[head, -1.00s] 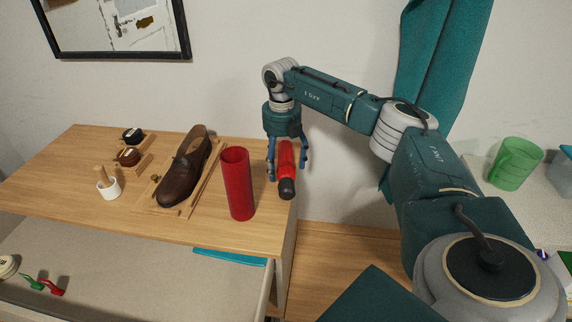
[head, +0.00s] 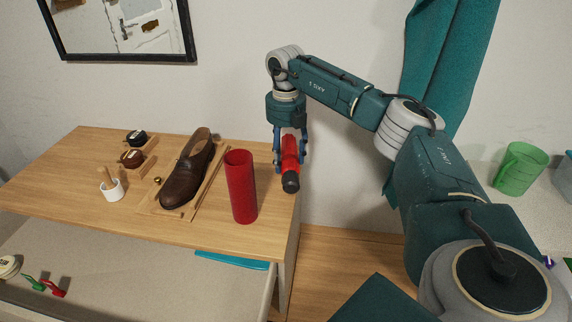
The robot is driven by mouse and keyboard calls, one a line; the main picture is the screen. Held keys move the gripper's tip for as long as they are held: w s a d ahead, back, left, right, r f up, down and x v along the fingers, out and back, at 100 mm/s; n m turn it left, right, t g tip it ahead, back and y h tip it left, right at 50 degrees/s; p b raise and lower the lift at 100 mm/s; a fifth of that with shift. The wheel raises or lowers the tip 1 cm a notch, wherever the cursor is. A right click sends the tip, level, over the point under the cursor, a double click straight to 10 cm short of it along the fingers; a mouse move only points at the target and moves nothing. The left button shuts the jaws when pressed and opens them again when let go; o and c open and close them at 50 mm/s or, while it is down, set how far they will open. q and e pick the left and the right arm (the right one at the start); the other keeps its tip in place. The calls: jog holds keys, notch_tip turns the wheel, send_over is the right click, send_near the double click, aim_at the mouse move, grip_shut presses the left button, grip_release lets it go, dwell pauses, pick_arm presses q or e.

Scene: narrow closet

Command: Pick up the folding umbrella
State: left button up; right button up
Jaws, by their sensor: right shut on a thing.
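The folding umbrella (head: 290,158) is red with a black end that points toward me. It is at the right edge of the wooden dresser top. My right gripper (head: 290,160) comes down on it from above, with blue fingers on both sides, and is shut on it. I cannot tell whether the umbrella touches the top. My left gripper is not in view.
A red cylinder (head: 241,187) stands upright just left of the umbrella. A brown shoe (head: 187,172) sits on a wooden board, with polish jars and a white cup (head: 112,190) farther left. An open drawer (head: 150,268) juts out below.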

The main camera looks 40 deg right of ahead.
aim_at(286, 154)
notch_tip(286, 154, up, 17)
jog(key=shift+f, duration=0.2)
dwell(0.3)
